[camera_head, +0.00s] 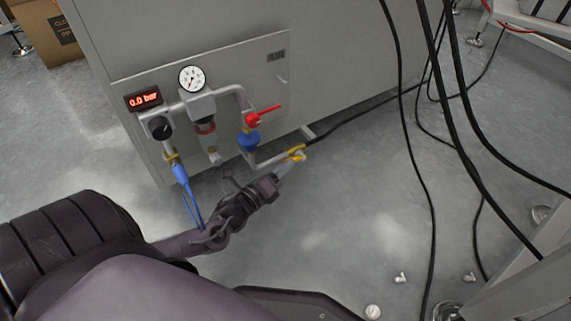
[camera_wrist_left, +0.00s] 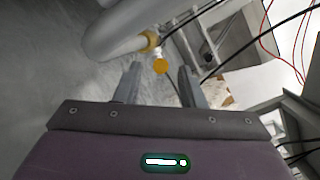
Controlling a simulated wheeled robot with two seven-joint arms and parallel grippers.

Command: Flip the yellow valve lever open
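The yellow valve lever (camera_head: 298,155) is at the end of the lower pipe, on the front of the grey cabinet. In the left wrist view its orange-yellow end (camera_wrist_left: 160,66) shows beside a brass fitting (camera_wrist_left: 150,41). My left gripper (camera_head: 293,166) reaches up to the lever from below and partly covers it. In the left wrist view the fingers of my left gripper (camera_wrist_left: 161,75) are apart, with the lever end in the gap near the tips. I see no finger clearly touching it. My right gripper is not in view.
A red-handled valve (camera_head: 262,116), a blue valve body (camera_head: 249,141), a gauge (camera_head: 191,78) and a display (camera_head: 143,100) reading 0.0 bar sit on the cabinet (camera_head: 190,35). A black hose (camera_head: 350,118) leaves the brass fitting. Black cables (camera_head: 425,180) hang at right.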

